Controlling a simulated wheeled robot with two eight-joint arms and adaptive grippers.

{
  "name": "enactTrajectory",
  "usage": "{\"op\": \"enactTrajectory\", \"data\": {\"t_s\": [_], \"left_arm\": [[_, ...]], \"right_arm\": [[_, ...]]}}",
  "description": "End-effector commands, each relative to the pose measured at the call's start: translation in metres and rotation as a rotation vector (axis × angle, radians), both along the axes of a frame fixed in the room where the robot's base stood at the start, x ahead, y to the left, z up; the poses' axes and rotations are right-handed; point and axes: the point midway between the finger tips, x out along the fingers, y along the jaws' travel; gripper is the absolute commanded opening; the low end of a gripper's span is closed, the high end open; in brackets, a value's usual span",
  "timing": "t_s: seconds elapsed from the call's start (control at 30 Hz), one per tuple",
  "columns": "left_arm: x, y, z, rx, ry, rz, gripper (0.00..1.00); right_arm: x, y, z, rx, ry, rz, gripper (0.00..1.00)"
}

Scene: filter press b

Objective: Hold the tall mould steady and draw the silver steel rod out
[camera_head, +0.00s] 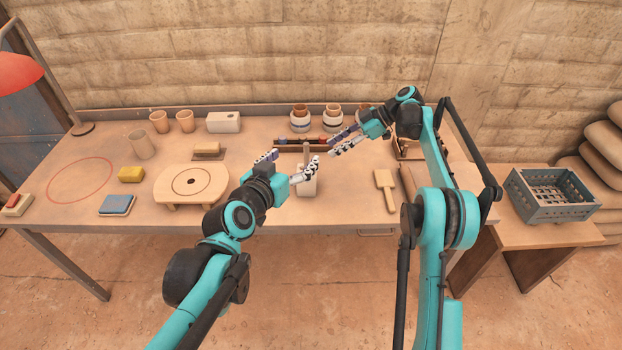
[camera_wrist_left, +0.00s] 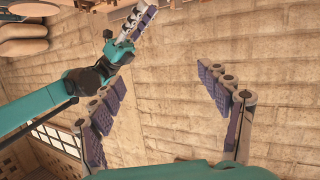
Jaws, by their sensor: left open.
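The pale tall mould (camera_head: 308,187) stands upright near the table's middle, partly hidden by my left gripper. A thin grey upright piece, seemingly the steel rod (camera_head: 306,149), shows just above it; its lower part is hidden. My left gripper (camera_head: 294,162) is open in front of and over the mould's upper left side; I cannot tell if it touches. In the left wrist view its fingers are spread with only wall between them. My right gripper (camera_head: 333,145) is to the right of the rod, its fingers apart and empty. It also shows in the left wrist view (camera_wrist_left: 140,22).
A round wooden stand (camera_head: 208,190) is left of the mould, and a wooden paddle (camera_head: 385,188) lies to the right. A rack of dark tools (camera_head: 288,146) and striped jars (camera_head: 300,122) are behind. A blue crate (camera_head: 551,197) sits on the side table.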

Motion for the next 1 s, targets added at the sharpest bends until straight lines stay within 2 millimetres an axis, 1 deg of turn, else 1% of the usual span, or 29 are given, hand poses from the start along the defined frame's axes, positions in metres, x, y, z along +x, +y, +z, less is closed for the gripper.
{"op": "enactTrajectory", "data": {"t_s": [0.03,0.1,0.2,0.27,0.3,0.37,0.47,0.57,0.6,0.63,0.67,0.7,0.8,0.9,1.0], "left_arm": [[0.019,-0.011,0.01,-0.024,-0.058,0.005,0.77],[0.042,-0.02,0.023,-0.055,-0.138,0.033,0.77],[0.074,-0.027,0.032,-0.09,-0.227,0.099,0.77],[0.091,-0.029,0.031,-0.107,-0.262,0.15,0.77],[0.102,-0.029,0.027,-0.115,-0.279,0.188,0.77],[0.116,-0.03,0.017,-0.121,-0.292,0.249,0.77],[0.137,-0.03,-0.011,-0.12,-0.28,0.358,0.77],[0.152,-0.031,-0.053,-0.099,-0.228,0.461,0.77],[0.156,-0.031,-0.073,-0.084,-0.197,0.501,0.77],[0.159,-0.032,-0.088,-0.072,-0.173,0.527,0.77],[0.162,-0.033,-0.103,-0.058,-0.146,0.551,0.77],[0.165,-0.034,-0.123,-0.039,-0.109,0.582,0.77],[0.169,-0.038,-0.169,0.011,-0.02,0.634,0.77],[0.171,-0.04,-0.205,0.053,0.054,0.667,0.77],[0.171,-0.042,-0.228,0.081,0.102,0.682,0.77]], "right_arm": [[0.0,0.0,0.0,0.0,0.0,0.0,0.34],[0.0,0.0,0.0,0.0,0.0,0.0,0.34],[0.0,0.0,0.0,0.0,0.0,0.0,0.34],[0.0,0.0,0.0,0.0,0.0,0.0,0.34],[0.0,0.0,0.0,0.0,0.001,-0.001,0.34],[0.0,0.0,0.0,0.0,0.001,-0.001,0.34],[0.0,0.0,0.0,0.0,0.001,-0.001,0.34],[0.0,0.0,0.0,0.0,0.001,-0.001,0.34],[0.0,0.0,0.0,0.0,0.001,-0.001,0.34],[0.0,0.0,0.0,-0.001,0.001,-0.001,0.34],[0.0,0.0,0.0,-0.001,0.001,-0.001,0.34],[0.0,0.0,0.0,-0.001,0.001,-0.001,0.34],[0.0,0.0,0.0,-0.001,0.001,-0.001,0.34],[0.0,0.0,0.0,-0.001,0.001,-0.001,0.34],[0.0,0.0,0.0,-0.001,0.001,-0.001,0.34]]}}
